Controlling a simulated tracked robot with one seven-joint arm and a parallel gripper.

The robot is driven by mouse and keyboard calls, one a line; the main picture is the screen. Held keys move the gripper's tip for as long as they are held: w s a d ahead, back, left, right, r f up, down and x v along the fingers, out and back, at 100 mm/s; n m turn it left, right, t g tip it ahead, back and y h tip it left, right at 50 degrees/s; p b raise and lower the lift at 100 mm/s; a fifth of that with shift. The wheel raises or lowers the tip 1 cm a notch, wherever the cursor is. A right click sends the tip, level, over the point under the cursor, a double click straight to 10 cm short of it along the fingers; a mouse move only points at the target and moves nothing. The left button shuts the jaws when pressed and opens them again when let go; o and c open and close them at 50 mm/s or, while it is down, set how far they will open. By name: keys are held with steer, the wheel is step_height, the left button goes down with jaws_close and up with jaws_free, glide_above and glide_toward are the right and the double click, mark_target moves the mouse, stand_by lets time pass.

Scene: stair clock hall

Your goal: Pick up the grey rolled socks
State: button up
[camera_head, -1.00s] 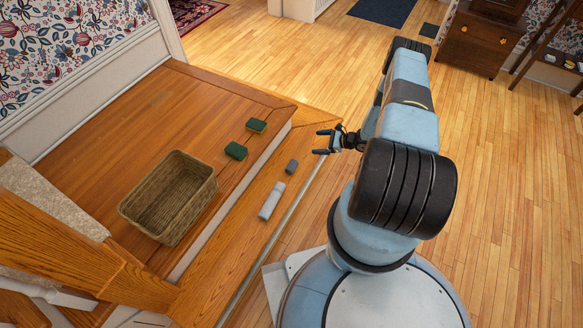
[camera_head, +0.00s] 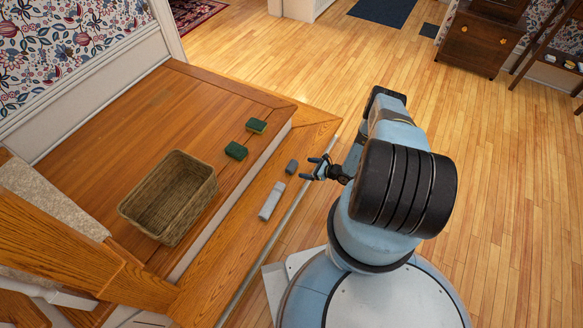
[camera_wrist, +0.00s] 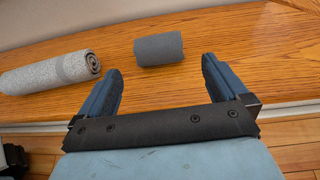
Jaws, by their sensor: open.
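The grey rolled socks (camera_head: 292,167) are a small dark grey roll on the lower wooden step. In the wrist view the roll (camera_wrist: 159,49) lies crosswise ahead of my fingers, a little beyond their tips, nearly centred in the gap between them. My gripper (camera_head: 314,169) is open and empty, just right of the roll in the head view. Its two blue fingers show apart in the wrist view (camera_wrist: 160,72). The socks are not between the fingers.
A longer light grey roll (camera_head: 271,201) lies near the socks on the same step (camera_head: 235,236); it is at the left in the wrist view (camera_wrist: 49,71). On the upper step are a wicker basket (camera_head: 140,219) and two dark green items (camera_head: 236,151) (camera_head: 256,126).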

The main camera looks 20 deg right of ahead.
mark_target(295, 166)
steer(key=shift+x, duration=3.8)
steer(key=shift+s+a, duration=0.1)
steer(key=shift+a, duration=0.05)
steer(key=c, duration=0.9)
